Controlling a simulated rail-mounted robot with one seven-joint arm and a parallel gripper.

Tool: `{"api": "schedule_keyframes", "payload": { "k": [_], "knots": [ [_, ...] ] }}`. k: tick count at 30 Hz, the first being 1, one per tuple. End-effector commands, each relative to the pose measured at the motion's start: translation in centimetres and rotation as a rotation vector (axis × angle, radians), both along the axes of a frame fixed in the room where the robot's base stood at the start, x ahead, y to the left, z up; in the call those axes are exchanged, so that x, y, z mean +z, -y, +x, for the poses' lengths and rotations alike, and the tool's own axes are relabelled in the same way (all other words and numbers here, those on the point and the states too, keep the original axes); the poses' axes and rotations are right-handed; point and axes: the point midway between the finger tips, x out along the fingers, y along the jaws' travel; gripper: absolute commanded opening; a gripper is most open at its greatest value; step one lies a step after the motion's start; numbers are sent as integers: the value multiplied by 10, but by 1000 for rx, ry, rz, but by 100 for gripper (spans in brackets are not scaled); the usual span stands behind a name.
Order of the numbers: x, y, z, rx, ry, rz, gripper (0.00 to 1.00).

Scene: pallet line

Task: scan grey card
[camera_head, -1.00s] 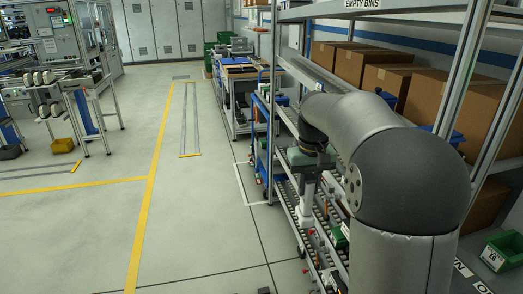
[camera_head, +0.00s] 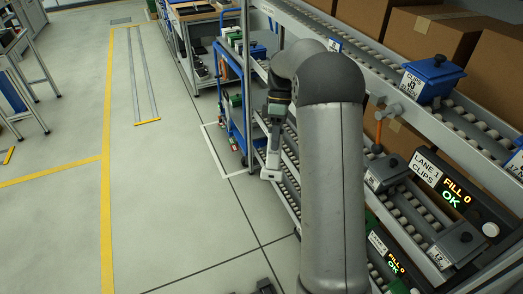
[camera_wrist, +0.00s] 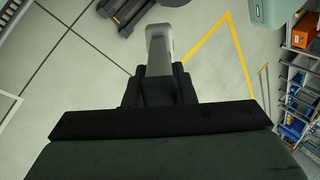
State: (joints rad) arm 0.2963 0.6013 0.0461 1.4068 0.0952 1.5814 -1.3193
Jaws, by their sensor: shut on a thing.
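My gripper (camera_wrist: 159,90) is shut on a pale grey handheld device, perhaps a scanner (camera_wrist: 158,48). In the head view the device (camera_head: 272,162) hangs below my wrist, beside the left end of the roller rack and above the floor. In the wrist view it sticks out between the two dark fingers, with floor behind it. I cannot make out a grey card in either view.
The roller rack (camera_head: 436,218) fills the right, with a blue bin (camera_head: 433,76), cardboard boxes (camera_head: 425,42) and a lane display (camera_head: 458,196) reading "FILL 0 OK". A blue trolley (camera_head: 235,115) stands behind my wrist. The floor (camera_head: 190,215) at left is open.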

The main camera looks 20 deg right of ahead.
Motion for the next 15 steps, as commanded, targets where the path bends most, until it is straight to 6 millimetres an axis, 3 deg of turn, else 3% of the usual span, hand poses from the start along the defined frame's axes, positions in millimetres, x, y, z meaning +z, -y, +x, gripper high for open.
{"api": "schedule_keyframes", "payload": {
  "k": [1, 8, 15],
  "knots": [
    [-11, 1, 4, 130, -57, 27, 0],
    [-39, 9, 11, 741, -352, 54, 0],
    [-63, 11, 24, 1311, -680, -98, 0]
  ]
}}
